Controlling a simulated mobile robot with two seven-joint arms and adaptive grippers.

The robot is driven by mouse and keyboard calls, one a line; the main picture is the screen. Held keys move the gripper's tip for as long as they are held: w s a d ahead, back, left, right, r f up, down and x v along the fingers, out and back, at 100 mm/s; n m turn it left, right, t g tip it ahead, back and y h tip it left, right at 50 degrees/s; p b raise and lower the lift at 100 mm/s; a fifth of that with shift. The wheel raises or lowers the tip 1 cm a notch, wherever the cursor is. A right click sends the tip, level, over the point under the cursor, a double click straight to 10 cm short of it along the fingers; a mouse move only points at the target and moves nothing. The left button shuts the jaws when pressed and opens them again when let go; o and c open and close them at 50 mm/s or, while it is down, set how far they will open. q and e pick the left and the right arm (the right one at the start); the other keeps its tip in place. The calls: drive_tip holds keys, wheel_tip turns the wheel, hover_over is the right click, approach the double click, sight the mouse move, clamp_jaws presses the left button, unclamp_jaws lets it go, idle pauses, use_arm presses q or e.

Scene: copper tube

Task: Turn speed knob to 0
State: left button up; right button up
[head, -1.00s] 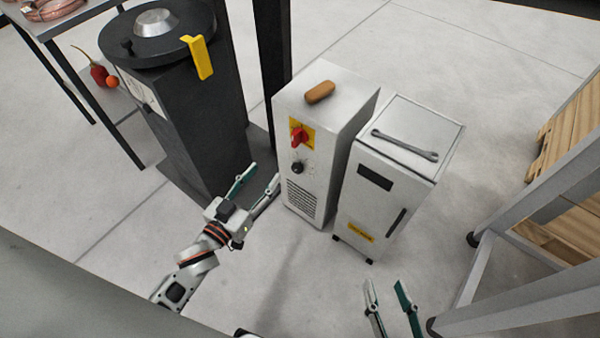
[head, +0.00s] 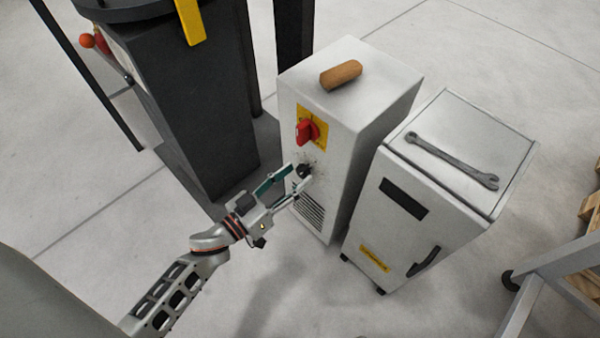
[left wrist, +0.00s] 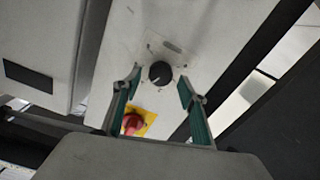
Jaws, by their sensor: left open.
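The speed knob (head: 304,171) is a small black round dial on the front of a white cabinet (head: 350,110), below a red switch (head: 307,130) on a yellow plate. My left gripper (head: 290,181) is open, with its fingertips close to the knob in the head view. In the left wrist view the knob (left wrist: 160,73) lies just ahead, between the two open fingers (left wrist: 156,92). I cannot tell if a finger touches it. A light pointer line shows on the knob; its scale is too blurred to read. My right gripper is out of view.
A brown block (head: 341,74) lies on the cabinet. To its right stands a second white cabinet (head: 385,245) with a wrench (head: 452,160) on top. A dark machine column (head: 195,110) with a yellow part (head: 190,18) stands to the left. The floor in front is clear.

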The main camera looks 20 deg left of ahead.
use_arm(q)
drive_tip(key=shift+x, duration=1)
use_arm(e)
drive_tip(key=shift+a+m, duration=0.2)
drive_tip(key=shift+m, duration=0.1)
use_arm(q)
drive_tip(key=shift+c, duration=0.2)
drive_tip(key=c, duration=1)
drive_tip(key=shift+c, duration=0.2)
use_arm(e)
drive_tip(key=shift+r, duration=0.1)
